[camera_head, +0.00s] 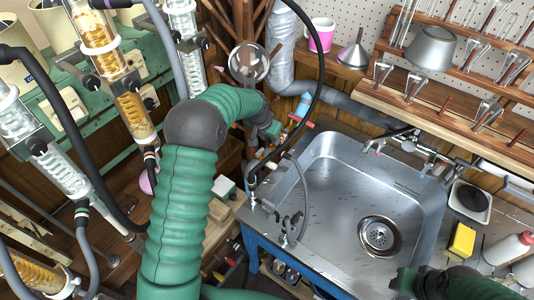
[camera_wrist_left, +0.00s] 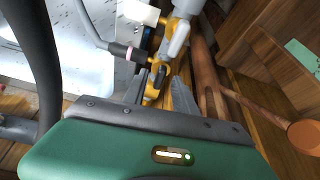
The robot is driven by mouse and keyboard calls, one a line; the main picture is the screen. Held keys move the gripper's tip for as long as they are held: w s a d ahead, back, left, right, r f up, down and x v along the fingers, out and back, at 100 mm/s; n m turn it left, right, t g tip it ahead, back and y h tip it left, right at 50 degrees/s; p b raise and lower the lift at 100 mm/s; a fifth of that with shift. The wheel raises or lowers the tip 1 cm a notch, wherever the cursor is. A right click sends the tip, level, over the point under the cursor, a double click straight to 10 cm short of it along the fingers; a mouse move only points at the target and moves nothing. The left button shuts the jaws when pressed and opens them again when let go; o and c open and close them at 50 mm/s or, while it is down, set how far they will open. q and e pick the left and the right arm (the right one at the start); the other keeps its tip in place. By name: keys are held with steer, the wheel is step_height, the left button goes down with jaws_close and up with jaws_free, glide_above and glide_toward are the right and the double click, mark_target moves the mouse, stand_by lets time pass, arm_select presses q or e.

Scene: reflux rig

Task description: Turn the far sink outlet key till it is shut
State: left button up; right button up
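My left gripper (camera_head: 274,130) is at the back-left corner of the sink (camera_head: 330,190), at the end of my green arm. Close by it are a small blue part (camera_head: 303,106) and a red part (camera_head: 301,123). In the left wrist view a yellow outlet fitting (camera_wrist_left: 160,58) with a light grey part (camera_wrist_left: 179,38) stands ahead of the gripper (camera_wrist_left: 185,92). The fingers appear apart, with the fitting between or just beyond them. I cannot tell which part is the key, its angle, or whether a finger touches it.
A black hose (camera_head: 316,75) arches over the fitting, and grey hose runs along the sink's left rim. More outlets (camera_head: 287,228) stand at the near-left rim. Glass columns (camera_head: 120,80) crowd the left. A wooden stick (camera_wrist_left: 250,95) lies right of the fingers.

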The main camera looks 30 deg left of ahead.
arm_select(q)
steer(key=shift+d+f+n+y+b, duration=0.2)
steer(key=shift+n+y+b, duration=0.3)
steer(key=shift+n, duration=0.6)
steer(key=s+d+r+n+p, duration=0.15)
steer(key=s+r, duration=0.35)
steer(key=r, duration=0.7)
steer(key=s+d+m+p, duration=0.1)
steer(key=s+d+p, duration=0.2)
steer(key=s, duration=0.7)
steer(key=s+d+m+g+p, duration=0.1)
steer(key=s+d+m+p, duration=0.1)
steer(key=s+d, duration=0.4)
steer(key=s+f+p, duration=0.1)
steer(key=s, duration=0.3)
steer(key=shift+s+d+g+h, duration=0.2)
steer(key=shift+s+g+h, duration=0.1)
steer(key=shift+h, duration=0.1)
